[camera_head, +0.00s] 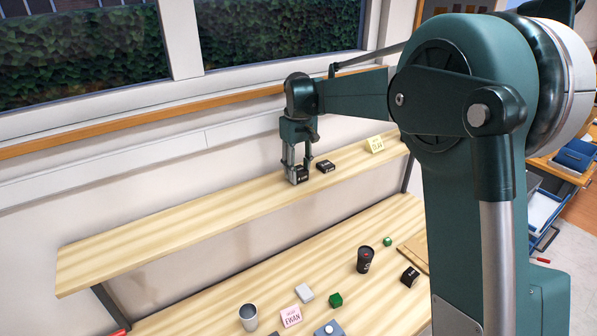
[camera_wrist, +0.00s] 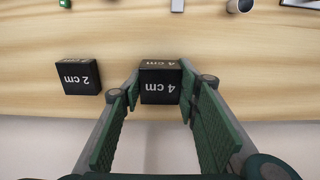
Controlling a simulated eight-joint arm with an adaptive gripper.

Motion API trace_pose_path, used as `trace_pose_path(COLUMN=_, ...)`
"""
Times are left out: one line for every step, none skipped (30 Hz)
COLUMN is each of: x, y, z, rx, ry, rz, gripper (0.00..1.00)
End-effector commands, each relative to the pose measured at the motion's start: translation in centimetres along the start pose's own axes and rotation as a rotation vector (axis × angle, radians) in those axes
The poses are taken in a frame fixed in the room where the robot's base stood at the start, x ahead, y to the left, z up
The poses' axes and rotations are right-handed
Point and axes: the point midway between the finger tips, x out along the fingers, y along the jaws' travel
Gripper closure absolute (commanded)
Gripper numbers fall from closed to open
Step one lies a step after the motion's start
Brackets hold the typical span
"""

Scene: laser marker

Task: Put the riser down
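The riser in my grip is a black block marked "4 cm" (camera_wrist: 160,84). It also shows in the head view (camera_head: 300,176), low at the upper wooden shelf (camera_head: 150,228). My gripper (camera_head: 297,172) points down, with one finger on each side of the block. In the wrist view my gripper (camera_wrist: 160,90) has both fingertips close against the block's sides. I cannot tell whether its underside touches the shelf. A second black block, marked "2 cm" (camera_wrist: 80,77), lies on the shelf beside it, also in the head view (camera_head: 325,166).
A yellow note (camera_head: 375,145) stands farther right on the shelf. The lower table holds a dark cup (camera_head: 365,260), a metal cup (camera_head: 248,317), a pink card (camera_head: 291,316), green cubes (camera_head: 336,300) and another black block (camera_head: 410,276). The shelf's left part is clear.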

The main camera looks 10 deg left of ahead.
Motion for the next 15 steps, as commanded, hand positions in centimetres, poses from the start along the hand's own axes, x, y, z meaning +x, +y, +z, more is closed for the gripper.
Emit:
trace_pose_path(x=0.00, y=0.00, z=0.00, rx=0.000, ry=0.000, rz=0.000, gripper=0.61)
trace_pose_path(x=-0.01, y=0.00, z=0.00, rx=0.000, ry=0.000, rz=0.000, gripper=0.57)
trace_pose_path(x=-0.02, y=0.00, z=0.00, rx=0.000, ry=0.000, rz=0.000, gripper=0.54)
trace_pose_path(x=-0.02, y=0.00, z=0.00, rx=0.000, ry=0.000, rz=0.000, gripper=0.54)
trace_pose_path(x=-0.02, y=0.00, z=0.00, rx=0.000, ry=0.000, rz=0.000, gripper=0.54)
trace_pose_path(x=-0.02, y=0.00, z=0.00, rx=0.000, ry=0.000, rz=0.000, gripper=0.54)
trace_pose_path(x=-0.02, y=0.00, z=0.00, rx=0.000, ry=0.000, rz=0.000, gripper=0.54)
trace_pose_path(x=-0.02, y=0.00, z=0.00, rx=0.000, ry=0.000, rz=0.000, gripper=0.54)
trace_pose_path(x=-0.02, y=0.00, z=0.00, rx=0.000, ry=0.000, rz=0.000, gripper=0.54)
trace_pose_path(x=-0.02, y=0.00, z=0.00, rx=0.000, ry=0.000, rz=0.000, gripper=0.54)
trace_pose_path(x=-0.03, y=0.00, z=0.00, rx=0.000, ry=0.000, rz=0.000, gripper=0.54)
trace_pose_path(x=-0.05, y=0.00, z=0.00, rx=0.000, ry=0.000, rz=0.000, gripper=0.54)
trace_pose_path(x=-0.07, y=0.00, z=0.00, rx=0.000, ry=0.000, rz=0.000, gripper=0.54)
trace_pose_path(x=-0.12, y=0.00, z=0.00, rx=0.000, ry=0.000, rz=0.000, gripper=0.54)
trace_pose_path(x=-0.20, y=0.00, z=0.00, rx=0.000, ry=0.000, rz=0.000, gripper=0.54)
